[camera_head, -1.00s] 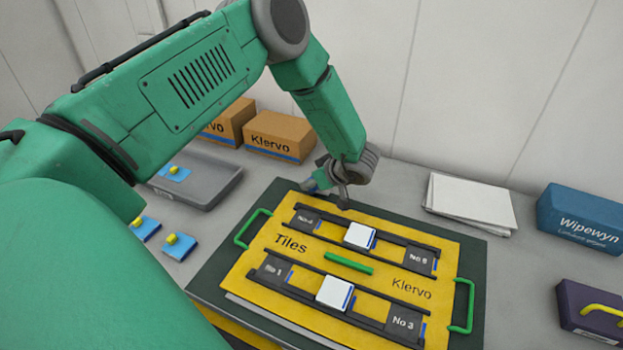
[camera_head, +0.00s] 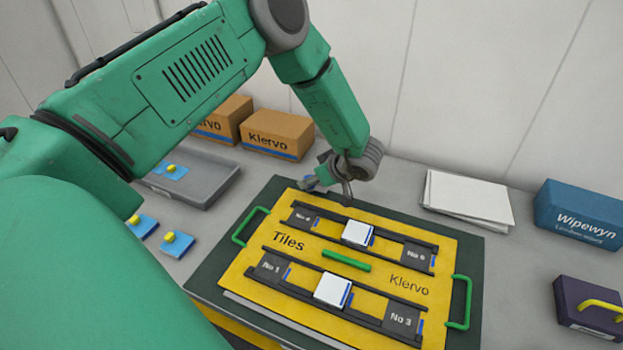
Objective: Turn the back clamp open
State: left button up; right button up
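The yellow board (camera_head: 310,257), lettered Tiles and Klervo, lies on a dark green base (camera_head: 215,275). It carries two dark rails with grey numbered blocks and white tiles. My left gripper (camera_head: 331,190) points down at the board's back edge, left of the white tile (camera_head: 357,233) on the back rail. My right gripper is out of view.
Klervo cartons (camera_head: 277,134) and a grey tray (camera_head: 205,185) are behind left. White sheets (camera_head: 466,200), a blue Wipewyn box (camera_head: 581,215) and a purple box (camera_head: 588,308) are at the right.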

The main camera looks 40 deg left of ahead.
pick_arm(q)
jog(key=v, duration=1)
jog(key=shift+d, duration=0.1)
